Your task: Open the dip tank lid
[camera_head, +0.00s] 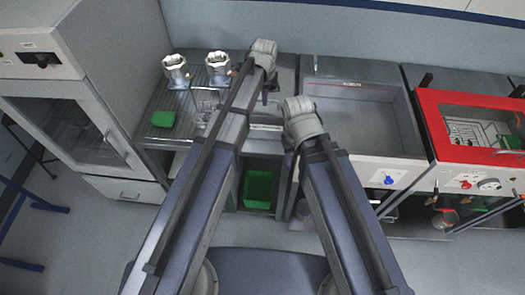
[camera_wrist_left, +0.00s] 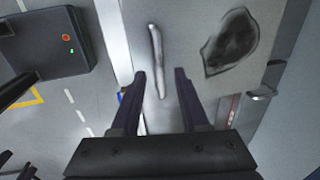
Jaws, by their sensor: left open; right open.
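A grey metal panel (camera_wrist_left: 190,40), which looks like the dip tank lid, lies flat and shut below my left wrist. A slim pale bar handle (camera_wrist_left: 153,45) runs near its edge. In the left wrist view my left gripper (camera_wrist_left: 160,73) is open, with the handle between its two fingers in the picture; contact cannot be told.
Two metallic pots (camera_head: 218,66), a clear container (camera_head: 206,101) and a green block (camera_head: 163,119) stand on the ribbed bench left of my arms. An open grey basin (camera_head: 358,112) and a red-framed unit (camera_head: 468,128) are at right. A green bin (camera_head: 258,189) sits below the bench.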

